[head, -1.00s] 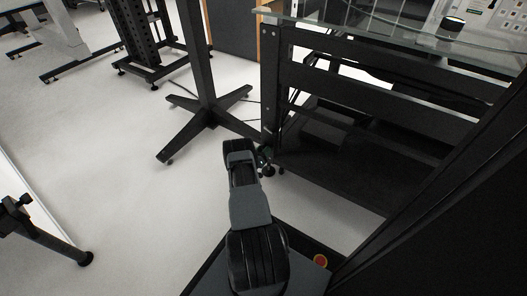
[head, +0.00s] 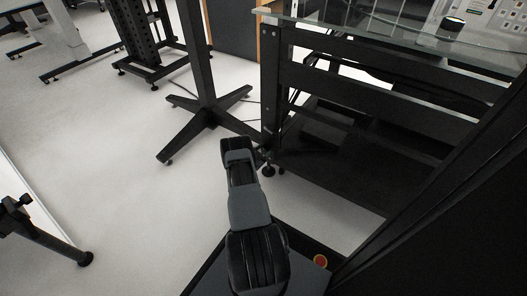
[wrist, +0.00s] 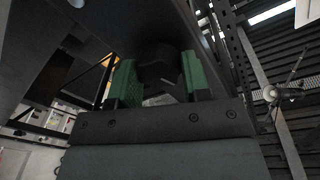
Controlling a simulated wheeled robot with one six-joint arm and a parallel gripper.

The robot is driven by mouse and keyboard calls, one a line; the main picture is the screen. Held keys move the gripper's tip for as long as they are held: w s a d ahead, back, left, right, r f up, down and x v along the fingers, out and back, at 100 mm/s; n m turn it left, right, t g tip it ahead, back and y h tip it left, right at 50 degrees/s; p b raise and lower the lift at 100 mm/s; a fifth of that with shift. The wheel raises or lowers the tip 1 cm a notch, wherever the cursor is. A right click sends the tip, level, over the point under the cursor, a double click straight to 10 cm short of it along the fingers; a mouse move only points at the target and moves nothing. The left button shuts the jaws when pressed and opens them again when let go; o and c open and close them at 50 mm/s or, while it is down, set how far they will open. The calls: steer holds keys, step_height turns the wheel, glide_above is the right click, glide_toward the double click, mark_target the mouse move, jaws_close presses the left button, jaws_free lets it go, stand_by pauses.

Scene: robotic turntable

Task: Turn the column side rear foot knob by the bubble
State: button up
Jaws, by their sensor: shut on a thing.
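In the wrist view, my gripper (wrist: 158,85) has its two green finger pads on either side of a dark round knob (wrist: 160,62), shut on it. The knob sits beneath a dark frame part that runs upward. In the head view, my arm reaches to the lower corner of the black bench frame (head: 272,85), and its wrist hides most of my gripper. A small dark foot (head: 268,171) shows at the floor there. A small black round piece with a pale top (head: 453,23) sits on the glass top; I cannot tell whether it is the bubble.
A black stand with a splayed base (head: 208,115) is on the floor just left of the bench. A dark cable runs from it towards the bench. A black leg with a foot (head: 85,258) is at the far left. The pale floor between is clear.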

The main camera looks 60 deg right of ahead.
steer(key=m, duration=0.9)
steer(key=m+y, duration=0.1)
steer(key=m, duration=0.2)
steer(key=shift+s+t, duration=0.1)
steer(key=shift+t, duration=0.2)
steer(key=shift+m, duration=0.5)
steer(key=o, duration=0.9)
steer(key=shift+w+a+r+p, duration=0.2)
steer(key=shift+a+p, duration=0.65)
steer(key=shift+a, duration=1.45)
steer(key=shift+w+a+r+p, duration=0.15)
steer(key=shift+a+p, duration=0.75)
steer(key=shift+a, duration=1.4)
steer(key=shift+w+a+r+p, duration=0.2)
steer(key=shift+a+p, duration=0.65)
steer(key=shift+a, duration=1.45)
